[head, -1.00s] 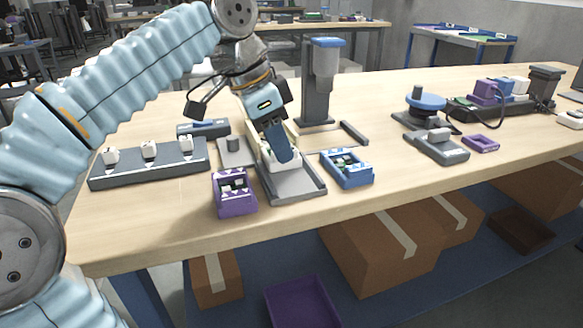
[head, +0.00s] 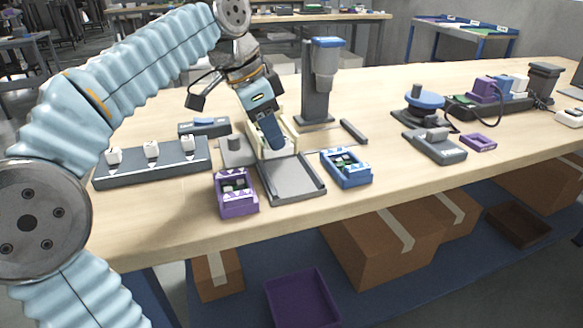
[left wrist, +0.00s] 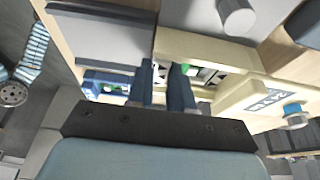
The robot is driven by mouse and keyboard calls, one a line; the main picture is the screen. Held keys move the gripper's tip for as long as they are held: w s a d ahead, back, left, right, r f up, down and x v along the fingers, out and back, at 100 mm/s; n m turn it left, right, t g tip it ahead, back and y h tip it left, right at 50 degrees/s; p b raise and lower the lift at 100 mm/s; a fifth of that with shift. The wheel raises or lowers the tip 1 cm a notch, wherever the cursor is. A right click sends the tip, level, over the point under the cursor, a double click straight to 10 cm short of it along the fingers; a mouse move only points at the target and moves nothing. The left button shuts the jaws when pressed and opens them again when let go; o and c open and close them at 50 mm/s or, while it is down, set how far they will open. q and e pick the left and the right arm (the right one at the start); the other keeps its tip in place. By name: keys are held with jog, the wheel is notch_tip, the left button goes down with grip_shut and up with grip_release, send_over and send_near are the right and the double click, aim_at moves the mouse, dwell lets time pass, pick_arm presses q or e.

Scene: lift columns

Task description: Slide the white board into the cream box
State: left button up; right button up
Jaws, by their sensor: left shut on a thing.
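The cream box (head: 291,138) stands at the far end of a grey tray (head: 292,182) in the head view. It also shows as a cream frame in the left wrist view (left wrist: 215,47). My left gripper (head: 275,148) points down at the box's near side. It is shut on the white board, which the blue fingers mostly hide in the head view. In the left wrist view the fingers (left wrist: 168,88) are at the box opening, where white and green parts show (left wrist: 195,72). How deep the board sits in the box cannot be told. My right gripper is out of view.
A purple holder (head: 236,203) and a blue holder (head: 347,177) flank the grey tray. A grey strip with white knobs (head: 150,172) lies left, and a press-like column (head: 317,85) stands behind.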

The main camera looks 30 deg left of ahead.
pick_arm(q)
jog(key=o, duration=0.7)
jog(key=shift+o, duration=0.2)
jog(key=shift+r, duration=0.1)
jog(key=shift+r+p, duration=1.05)
jog(key=shift+r, duration=1.85)
